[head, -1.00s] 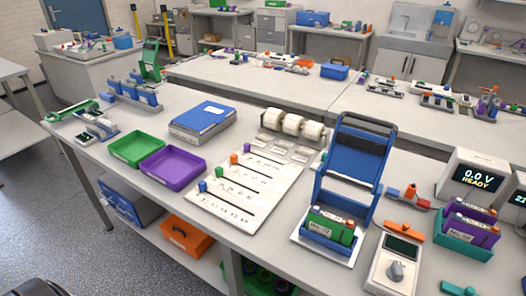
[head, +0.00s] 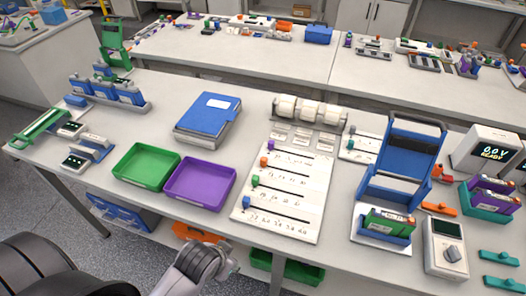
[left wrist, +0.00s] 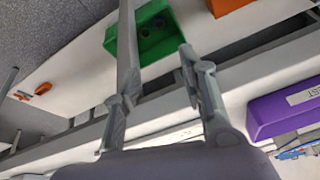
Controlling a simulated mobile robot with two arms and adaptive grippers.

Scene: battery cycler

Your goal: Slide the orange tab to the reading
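The white slider board (head: 322,190) lies flat on the bench with several printed scales and dark slots. A green tab (head: 255,181) and a blue tab (head: 246,202) sit at the left ends of the rows below. The display (head: 493,153) reads 0.0 V READY. In the left wrist view my left gripper (left wrist: 157,75) has its fingers apart with nothing between them, below bench height. My right gripper is not in view.
A green tray (head: 146,181) and a purple tray (head: 228,196) stand left of the board. White rolls (head: 307,110) stand behind it. A blue frame (head: 399,160) and a meter (head: 444,262) are to its right. The bench front edge lies near my arm.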

